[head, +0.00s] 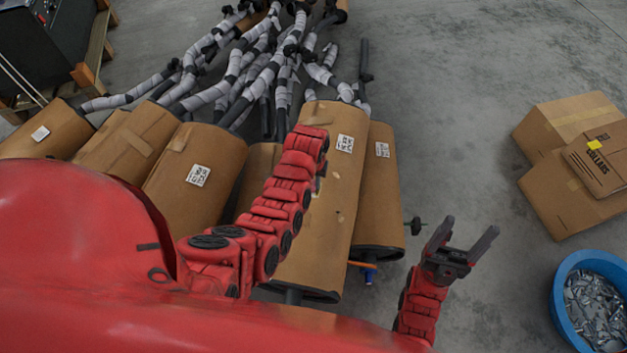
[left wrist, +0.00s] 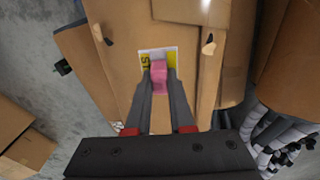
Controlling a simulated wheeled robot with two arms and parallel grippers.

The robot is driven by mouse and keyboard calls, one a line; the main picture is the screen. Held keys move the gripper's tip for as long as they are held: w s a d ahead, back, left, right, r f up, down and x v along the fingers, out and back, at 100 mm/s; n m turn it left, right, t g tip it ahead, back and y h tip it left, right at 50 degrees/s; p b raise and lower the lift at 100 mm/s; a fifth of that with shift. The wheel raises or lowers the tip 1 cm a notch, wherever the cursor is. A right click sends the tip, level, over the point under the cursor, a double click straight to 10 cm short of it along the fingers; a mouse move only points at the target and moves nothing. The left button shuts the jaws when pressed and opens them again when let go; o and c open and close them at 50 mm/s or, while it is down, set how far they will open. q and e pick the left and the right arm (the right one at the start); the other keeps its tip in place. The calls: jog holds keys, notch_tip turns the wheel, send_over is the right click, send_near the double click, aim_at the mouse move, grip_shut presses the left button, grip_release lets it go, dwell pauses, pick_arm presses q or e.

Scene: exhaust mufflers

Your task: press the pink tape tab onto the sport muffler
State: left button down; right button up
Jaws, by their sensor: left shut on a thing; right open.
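My left gripper (head: 318,184) is over a large brown-wrapped muffler (head: 335,205), which also shows in the left wrist view (left wrist: 112,60). In the left wrist view the left gripper (left wrist: 159,76) is shut on a pink tape tab (left wrist: 159,82). The tab overlaps a white-and-yellow label (left wrist: 146,56) on the wrapping; I cannot tell whether it is pressed against it. The label's lettering is partly hidden, so the muffler's type is not readable. My right gripper (head: 460,245) is open and empty, right of the mufflers above the floor.
More wrapped mufflers (head: 195,175) lie alongside to the left, and one (head: 379,190) to the right. Their wrapped pipes (head: 250,75) tangle at the back. Cardboard boxes (head: 560,120) and a blue bin of metal parts (head: 558,300) stand at right.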

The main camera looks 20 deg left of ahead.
pick_arm(q)
jog(key=shift+f+b, duration=2.2)
jog(key=shift+f, duration=1.1)
jog(key=shift+f+b, duration=0.35)
jog(key=shift+f, duration=0.25)
jog(key=shift+r, duration=0.1)
jog(key=shift+r+p, duration=0.5)
jog(key=shift+f+b, duration=0.45)
jog(key=shift+f, duration=0.15)
jog(key=shift+r, duration=0.15)
